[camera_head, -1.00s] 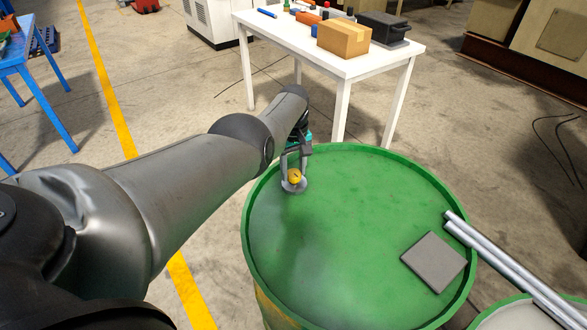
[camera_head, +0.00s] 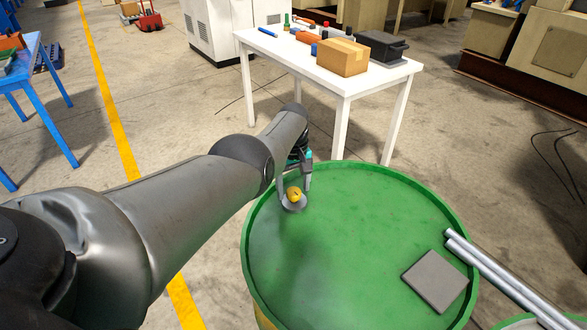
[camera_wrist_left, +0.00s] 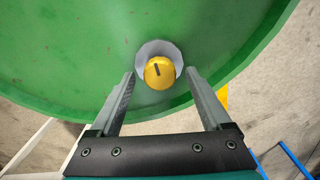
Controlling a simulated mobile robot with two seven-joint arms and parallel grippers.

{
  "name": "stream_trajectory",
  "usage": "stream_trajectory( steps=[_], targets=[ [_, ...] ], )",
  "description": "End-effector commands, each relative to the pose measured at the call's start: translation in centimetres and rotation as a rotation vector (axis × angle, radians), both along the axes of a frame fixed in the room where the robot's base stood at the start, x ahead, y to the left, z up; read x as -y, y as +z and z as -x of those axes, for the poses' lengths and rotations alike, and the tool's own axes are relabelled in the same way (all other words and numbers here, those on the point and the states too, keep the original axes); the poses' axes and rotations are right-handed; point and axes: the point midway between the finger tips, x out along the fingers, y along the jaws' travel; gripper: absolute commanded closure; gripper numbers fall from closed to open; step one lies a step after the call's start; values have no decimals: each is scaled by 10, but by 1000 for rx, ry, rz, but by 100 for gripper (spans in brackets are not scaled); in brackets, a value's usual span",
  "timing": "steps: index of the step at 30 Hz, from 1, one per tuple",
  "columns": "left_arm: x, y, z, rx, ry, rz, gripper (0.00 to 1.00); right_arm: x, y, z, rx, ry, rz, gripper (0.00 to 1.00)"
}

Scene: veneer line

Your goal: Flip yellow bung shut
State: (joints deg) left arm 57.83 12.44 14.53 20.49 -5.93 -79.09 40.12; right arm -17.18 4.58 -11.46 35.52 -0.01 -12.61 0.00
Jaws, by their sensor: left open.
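The yellow bung (camera_head: 294,194) sits on a round grey fitting (camera_head: 294,205) on the green drum lid (camera_head: 360,240), close to the lid's far-left rim. In the left wrist view the yellow bung (camera_wrist_left: 160,73) has a dark slot mark on its top, and the grey fitting (camera_wrist_left: 159,48) shows around it. My left gripper (camera_head: 294,188) is open, its fingers on either side of the bung. In the left wrist view the open fingers (camera_wrist_left: 160,78) show gaps to the bung on both sides. My right gripper is not in view.
A grey square plate (camera_head: 436,281) lies on the lid at the right. Metal bars (camera_head: 505,280) lie beside it across the rim. A white table (camera_head: 330,70) with a cardboard box (camera_head: 343,57) stands behind the drum. A blue table (camera_head: 35,110) is at the left.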

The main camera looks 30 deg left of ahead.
Motion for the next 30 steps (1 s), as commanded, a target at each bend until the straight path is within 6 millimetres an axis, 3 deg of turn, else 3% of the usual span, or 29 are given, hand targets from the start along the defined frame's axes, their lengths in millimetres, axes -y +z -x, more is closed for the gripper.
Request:
stream_trajectory(
  steps=[11, 15, 24, 30],
  targets=[
    [0, 52, 0, 2, -1, -1, 19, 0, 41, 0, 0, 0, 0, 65],
    [0, 79, -1, 3, -1, -1, 19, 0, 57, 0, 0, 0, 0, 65],
    [0, 129, 0, 1, -1, 0, 19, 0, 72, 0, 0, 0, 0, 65],
    [0, 146, 0, -1, -1, 1, 19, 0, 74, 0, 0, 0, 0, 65]
  ],
)
